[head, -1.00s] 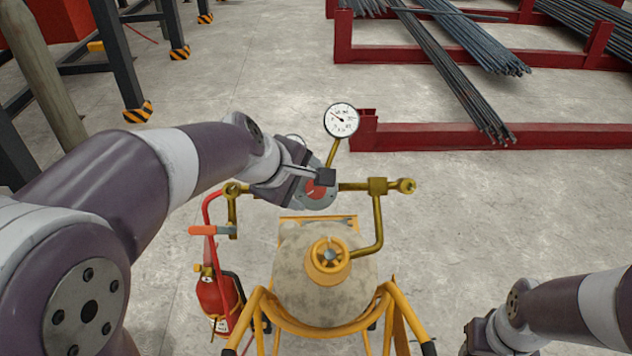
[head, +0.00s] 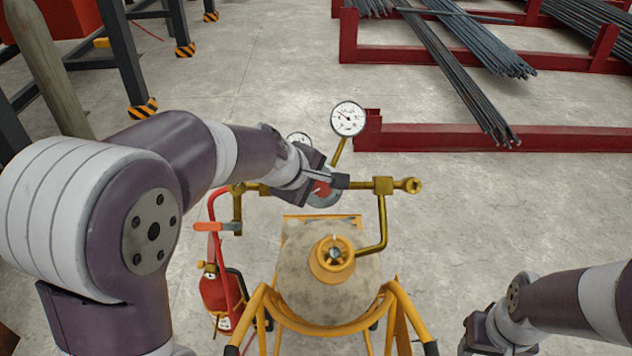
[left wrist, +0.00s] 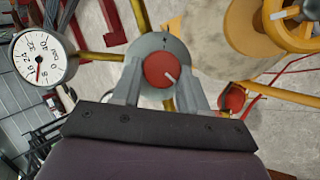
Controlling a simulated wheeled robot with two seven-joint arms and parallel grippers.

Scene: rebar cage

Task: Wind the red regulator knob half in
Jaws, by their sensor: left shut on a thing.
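The red regulator knob (head: 321,189) sits on a grey round regulator body (head: 323,201) on the brass pipework, partly hidden by my gripper in the head view. In the left wrist view the red knob (left wrist: 158,70) faces the camera, its white pointer mark slanting to the lower right. My left gripper (head: 338,181) is shut on the knob, one finger on each side of it. A white dial gauge (head: 348,118) stands above the regulator. A second gauge (head: 299,139) is mostly hidden behind my left gripper. My right gripper (head: 478,337) is cut off by the bottom edge; its fingers are hidden.
A cylinder with a yellow valve wheel (head: 332,260) stands below in a yellow frame (head: 395,310). A red rack (head: 480,137) with rebar lies behind. Bare floor is to the right.

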